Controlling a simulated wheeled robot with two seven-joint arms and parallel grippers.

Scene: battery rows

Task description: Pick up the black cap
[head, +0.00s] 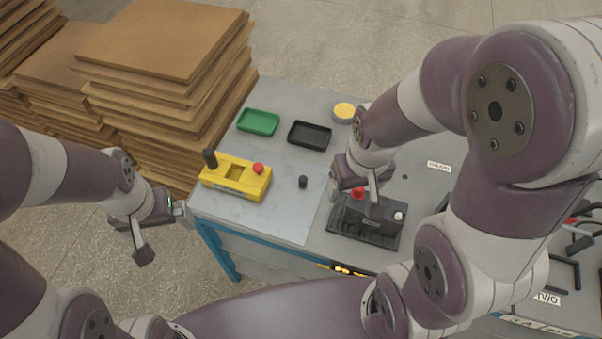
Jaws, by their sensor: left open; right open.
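A small black cap (303,181) stands alone on the light mat, to the right of a yellow block (235,178). Another dark, taller cylinder (209,158) stands on the yellow block's left end. My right gripper (356,193) is open over a black battery (368,220), right of the small cap. A red cap (358,193) shows by its fingers; I cannot tell whether they touch it. A white cap (398,216) is at the battery's right end. My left gripper (162,231) is open and empty, off the table's left edge.
A green tray (258,122), a black tray (310,135) and a yellow round thing (344,112) sit along the table's back. Stacked brown boards (165,40) stand behind left. The mat (285,215) is clear around the small cap.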

